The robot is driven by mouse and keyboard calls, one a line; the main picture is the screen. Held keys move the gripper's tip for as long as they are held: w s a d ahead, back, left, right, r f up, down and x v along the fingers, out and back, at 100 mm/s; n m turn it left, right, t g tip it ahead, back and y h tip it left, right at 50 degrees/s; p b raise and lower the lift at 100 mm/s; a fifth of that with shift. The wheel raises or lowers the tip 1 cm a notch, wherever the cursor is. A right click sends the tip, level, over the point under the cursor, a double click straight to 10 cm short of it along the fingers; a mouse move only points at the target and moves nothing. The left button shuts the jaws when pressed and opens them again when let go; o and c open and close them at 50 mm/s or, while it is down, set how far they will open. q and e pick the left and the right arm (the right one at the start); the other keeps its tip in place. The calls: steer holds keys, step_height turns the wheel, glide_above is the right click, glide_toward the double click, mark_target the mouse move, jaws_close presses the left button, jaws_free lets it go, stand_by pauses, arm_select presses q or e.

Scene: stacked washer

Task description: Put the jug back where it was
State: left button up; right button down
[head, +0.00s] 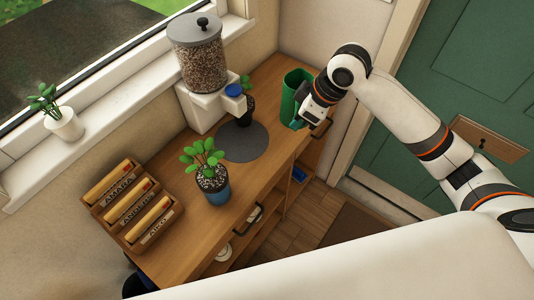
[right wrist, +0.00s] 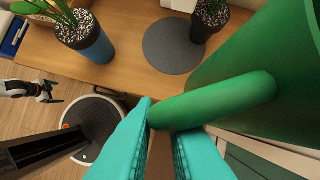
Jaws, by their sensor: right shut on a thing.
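The green jug (head: 289,97) is upright at the far right end of the wooden counter. I cannot tell whether its base touches the top. My right gripper (head: 303,119) is at the jug's right side. In the right wrist view its teal fingers (right wrist: 160,128) are shut on the handle of the jug (right wrist: 250,65), whose body fills the right side.
A round grey mat (head: 243,142) lies bare on the counter (head: 172,232). A small dark-potted plant (head: 246,109) and a grain dispenser (head: 199,62) stand behind it. A blue-potted plant (head: 212,184) stands in front. A labelled wooden rack (head: 126,203) is at left; a green door (head: 479,75) is at right.

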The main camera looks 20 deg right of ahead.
arm_select(q)
steer(key=shift+w+d+r+p, duration=0.2)
steer(key=shift+w+r+p, duration=0.05)
steer(key=shift+r+p, duration=0.3)
steer(key=shift+w+d+r+p, duration=0.15)
steer(key=shift+w+r+p, duration=0.05)
steer(key=shift+r+p, duration=0.35)
arm_select(e)
step_height(320, 180, down, 14)
steer(key=w+n+g, duration=0.1)
steer(key=n+g, duration=0.3)
steer(key=n, duration=0.7)
steer(key=shift+w+n+y, duration=0.2)
steer(key=shift+n+y, duration=0.1)
steer(key=shift+n, duration=0.1)
steer(key=shift+d+f, duration=0.1)
steer(key=shift+f, duration=0.05)
steer(key=c, duration=1.9)
jaws_free()
steer(key=shift+f, duration=0.1)
steer(key=o, duration=0.4)
arm_select(q)
steer(key=shift+f, duration=0.1)
